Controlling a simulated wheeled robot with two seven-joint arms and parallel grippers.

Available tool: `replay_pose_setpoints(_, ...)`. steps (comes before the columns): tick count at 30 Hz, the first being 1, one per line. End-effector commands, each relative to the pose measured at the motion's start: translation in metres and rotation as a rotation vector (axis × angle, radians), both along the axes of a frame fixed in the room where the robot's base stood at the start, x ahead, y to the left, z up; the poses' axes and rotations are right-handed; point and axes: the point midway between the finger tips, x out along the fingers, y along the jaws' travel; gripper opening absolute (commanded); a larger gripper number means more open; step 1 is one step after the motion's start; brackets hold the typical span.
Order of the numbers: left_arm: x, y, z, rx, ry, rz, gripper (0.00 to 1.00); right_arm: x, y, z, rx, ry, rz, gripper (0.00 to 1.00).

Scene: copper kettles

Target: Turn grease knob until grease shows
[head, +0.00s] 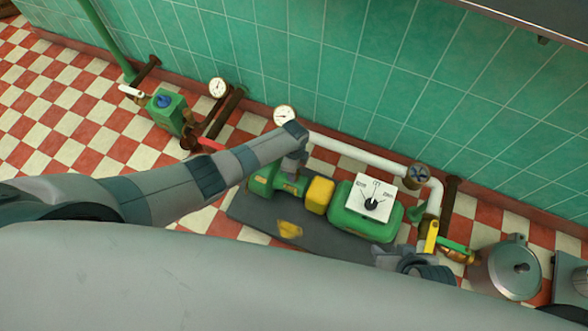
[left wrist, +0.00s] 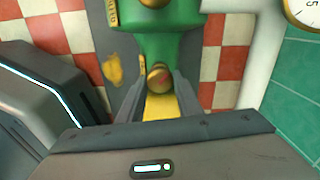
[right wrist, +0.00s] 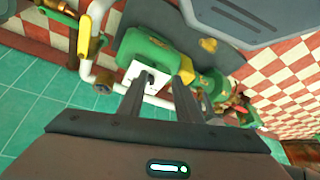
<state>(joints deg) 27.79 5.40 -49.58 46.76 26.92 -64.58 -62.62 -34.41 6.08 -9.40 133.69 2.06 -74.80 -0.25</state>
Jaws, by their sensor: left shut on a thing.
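The grease knob (left wrist: 159,77) is a round brass cap with a red mark, on the green pump body (left wrist: 150,42) in the left wrist view. My left gripper (left wrist: 163,82) is shut on it, one finger on each side. In the head view my left gripper (head: 295,165) reaches down over the green pump (head: 262,180) and hides the knob. I cannot make out any grease at the knob. My right gripper (right wrist: 160,84) is open and empty. In the head view it (head: 388,252) sits low in front of the green motor (head: 365,222).
A yellow coupling guard (head: 319,195) joins pump and motor, which carries a white dial panel (head: 373,206). A yellow patch (head: 289,229) lies on the dark base plate. A white pipe (head: 355,152) runs behind. A grey metal pot (head: 508,268) stands right.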

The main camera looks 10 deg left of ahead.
Motion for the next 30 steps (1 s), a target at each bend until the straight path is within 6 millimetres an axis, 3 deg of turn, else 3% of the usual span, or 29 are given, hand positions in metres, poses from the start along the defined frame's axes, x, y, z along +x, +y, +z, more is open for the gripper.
replay_pose_setpoints(1, -0.001, 0.0, -0.001, 0.0, 0.003, 0.001, 0.09, 0.0, 0.0, 0.0, 0.0, 0.0, 0.0, 0.31)
replay_pose_setpoints(2, -0.001, 0.0, -0.001, 0.0, 0.003, 0.001, 0.39, 0.0, 0.0, 0.0, 0.0, 0.0, 0.0, 0.31)
replay_pose_setpoints(3, -0.001, 0.0, -0.001, 0.0, 0.003, 0.001, 0.48, 0.0, 0.0, 0.0, 0.0, 0.0, 0.0, 0.31)
replay_pose_setpoints(4, -0.001, 0.0, -0.001, 0.0, 0.003, 0.001, 0.5, 0.0, 0.0, 0.0, 0.0, 0.0, 0.0, 0.31)
replay_pose_setpoints(19, 0.0, 0.0, 0.01, -0.001, -0.001, 0.001, 0.5, -0.003, -0.004, 0.002, -0.012, 0.019, -0.002, 0.31)
replay_pose_setpoints(26, 0.0, 0.0, 0.039, -0.001, -0.001, 0.001, 0.5, -0.013, -0.021, 0.005, -0.06, 0.101, -0.017, 0.31)
replay_pose_setpoints(30, 0.0, 0.0, 0.066, -0.001, -0.002, 0.0, 0.5, -0.021, -0.033, 0.006, -0.091, 0.159, -0.031, 0.31)
